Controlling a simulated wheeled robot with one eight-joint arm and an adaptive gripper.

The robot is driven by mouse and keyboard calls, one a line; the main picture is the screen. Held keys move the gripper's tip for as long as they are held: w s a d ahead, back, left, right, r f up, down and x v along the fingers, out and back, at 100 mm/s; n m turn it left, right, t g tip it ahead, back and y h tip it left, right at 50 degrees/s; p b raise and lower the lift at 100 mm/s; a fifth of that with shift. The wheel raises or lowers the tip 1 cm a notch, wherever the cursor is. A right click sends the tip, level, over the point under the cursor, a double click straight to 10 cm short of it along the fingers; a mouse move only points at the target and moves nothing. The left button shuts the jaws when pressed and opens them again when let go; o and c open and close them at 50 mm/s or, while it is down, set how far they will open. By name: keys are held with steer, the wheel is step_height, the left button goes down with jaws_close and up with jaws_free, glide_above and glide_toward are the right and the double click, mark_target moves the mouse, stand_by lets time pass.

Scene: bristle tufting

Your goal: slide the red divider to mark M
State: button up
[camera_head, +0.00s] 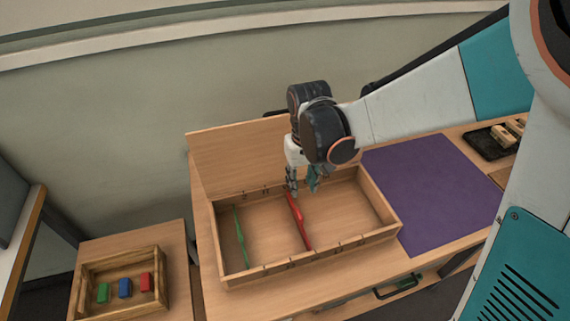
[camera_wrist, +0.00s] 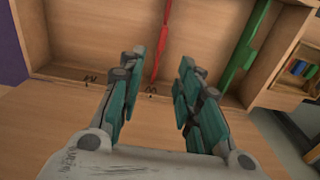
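The red divider (camera_head: 301,224) stands across the wooden tray (camera_head: 385,236), near its middle, with a green divider (camera_head: 239,238) to its left. In the wrist view the red divider (camera_wrist: 164,40) shows between and beyond my fingertips, and the green divider (camera_wrist: 250,45) is to the right. My gripper (camera_head: 303,186) is above the far end of the red divider. In the wrist view my gripper (camera_wrist: 163,62) has its fingers apart with nothing between them.
A small wooden box (camera_head: 162,289) with green, blue and red blocks stands on a lower stand at left. A purple mat (camera_head: 435,190) lies right of the tray. A black tray (camera_head: 488,145) with wooden pieces is at far right. A wooden panel stands behind the tray.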

mark_target(299, 213)
steer(key=f+b, duration=0.2)
steer(key=f, duration=0.5)
steer(key=f+b, duration=0.2)
steer(key=f, duration=0.5)
steer(key=shift+s+a+f+b, duration=0.1)
steer(key=shift+s+b, duration=0.1)
steer(key=shift+b, duration=0.15)
jaws_close()
